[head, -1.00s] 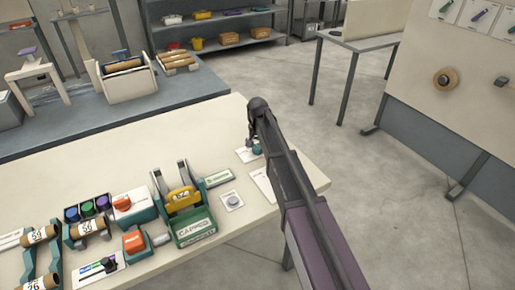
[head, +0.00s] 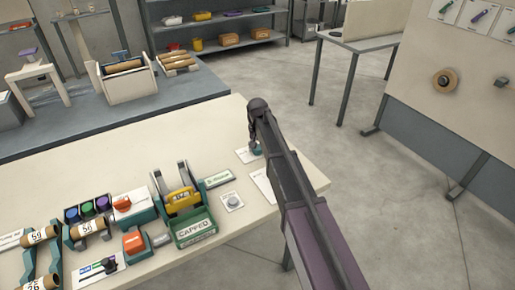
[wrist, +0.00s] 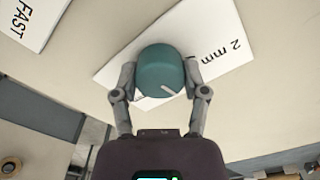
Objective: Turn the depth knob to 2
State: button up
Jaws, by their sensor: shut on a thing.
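The depth knob (wrist: 158,66) is a round teal knob on a white card (wrist: 222,50) with "2 mm" printed at its right part. A short white pointer line shows at the knob's lower right and slants to the lower right; the "2 mm" print is to its upper right. My gripper (wrist: 160,76) is shut on the knob, one finger on its left side and one on its right. In the head view the knob (head: 257,150) shows only partly beside my arm; the rest of the card's print is hidden.
A white card marked "FAST" (wrist: 30,22) lies at the wrist view's upper left. On the bench (head: 110,160) stand a green and yellow labelled unit (head: 194,232), a grey round button (head: 233,201) and several small units to the left. Open floor (head: 370,190) lies right of the bench.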

jog(key=n, duration=1)
dwell(0.6)
jog(key=o, duration=1.1)
jog(key=shift+o, duration=0.2)
